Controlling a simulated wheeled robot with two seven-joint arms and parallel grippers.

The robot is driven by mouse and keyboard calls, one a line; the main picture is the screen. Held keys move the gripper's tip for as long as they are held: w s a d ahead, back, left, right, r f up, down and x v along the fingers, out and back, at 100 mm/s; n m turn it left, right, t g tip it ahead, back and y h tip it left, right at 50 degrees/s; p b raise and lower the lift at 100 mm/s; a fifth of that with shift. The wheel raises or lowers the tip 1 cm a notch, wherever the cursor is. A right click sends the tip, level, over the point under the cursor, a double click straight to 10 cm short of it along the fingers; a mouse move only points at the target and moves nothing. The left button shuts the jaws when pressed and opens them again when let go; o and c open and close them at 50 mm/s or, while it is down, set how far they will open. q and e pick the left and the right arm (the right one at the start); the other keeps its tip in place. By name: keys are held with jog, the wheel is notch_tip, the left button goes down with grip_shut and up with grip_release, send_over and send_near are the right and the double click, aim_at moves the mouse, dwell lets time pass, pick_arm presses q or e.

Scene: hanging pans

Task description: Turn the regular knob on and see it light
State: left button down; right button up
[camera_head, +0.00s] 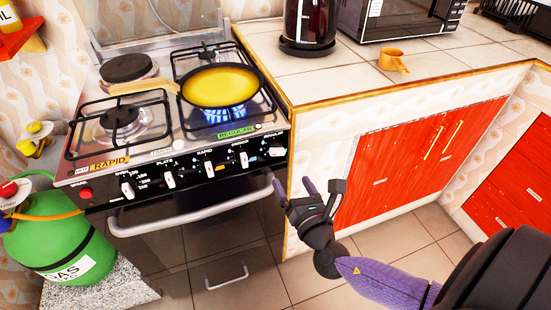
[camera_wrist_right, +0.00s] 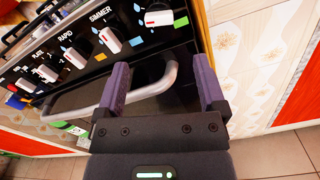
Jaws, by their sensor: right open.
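The regular knob (camera_head: 277,152) is the rightmost on the stove's black front panel; its white bar lies sideways, while the neighbouring simmer knob (camera_head: 244,160) stands roughly upright. The regular knob also shows in the right wrist view (camera_wrist_right: 157,18), near the top, beyond the fingertips. My left gripper is out of view.
The oven handle (camera_head: 195,208) runs across below the knobs, close to my right gripper. The tiled counter (camera_head: 345,85) and red cabinet doors (camera_head: 400,160) stand to the right. A green gas bottle (camera_head: 55,240) stands at the left. Open floor lies in front.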

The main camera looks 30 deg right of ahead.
aim_at(278, 155)
jog(key=b+x, duration=0.1)
jog(key=x, duration=0.8)
jog(key=shift+w+d+b, duration=0.15)
jog(key=shift+w+b, duration=0.15)
jog(key=shift+b, duration=0.1)
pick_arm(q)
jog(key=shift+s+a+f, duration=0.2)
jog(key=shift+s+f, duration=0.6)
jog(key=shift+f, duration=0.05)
